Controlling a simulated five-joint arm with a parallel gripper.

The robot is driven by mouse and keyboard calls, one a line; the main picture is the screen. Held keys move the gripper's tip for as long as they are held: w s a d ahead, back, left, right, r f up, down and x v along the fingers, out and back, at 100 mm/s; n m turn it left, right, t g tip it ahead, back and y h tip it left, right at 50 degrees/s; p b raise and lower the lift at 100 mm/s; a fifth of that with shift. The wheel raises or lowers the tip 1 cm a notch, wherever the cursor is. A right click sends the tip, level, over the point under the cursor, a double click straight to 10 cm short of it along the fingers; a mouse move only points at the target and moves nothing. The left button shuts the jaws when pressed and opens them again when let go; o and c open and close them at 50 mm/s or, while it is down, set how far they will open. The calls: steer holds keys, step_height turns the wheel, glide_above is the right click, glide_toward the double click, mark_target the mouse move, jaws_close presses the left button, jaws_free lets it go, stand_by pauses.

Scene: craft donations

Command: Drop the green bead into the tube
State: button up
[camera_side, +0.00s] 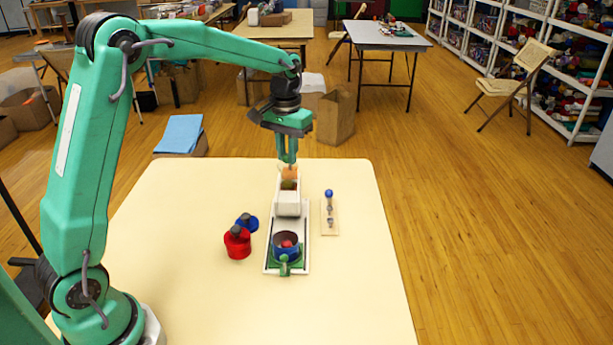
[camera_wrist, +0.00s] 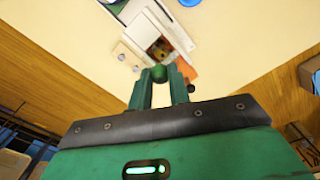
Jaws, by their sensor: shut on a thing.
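My gripper (camera_side: 288,160) points straight down above the far end of a long white tray (camera_side: 272,255). In the wrist view its fingertips (camera_wrist: 158,76) are closed on a round green bead (camera_wrist: 158,72). The bead is hard to make out in the side view. Below the fingertips is a white box (camera_side: 288,206) with an open top; in the wrist view something yellowish (camera_wrist: 163,47) shows inside it. An orange piece (camera_side: 289,172) is at the box's far side, just under the fingers. I cannot tell for certain which part is the tube.
A small wooden board (camera_side: 330,228) lies right. The surrounding tabletop (camera_side: 350,290) is clear.

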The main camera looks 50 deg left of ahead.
steer(key=shift+f, duration=0.5)
steer(key=o, duration=0.9)
steer(key=shift+r, duration=0.2)
steer(key=shift+r, duration=3.6)
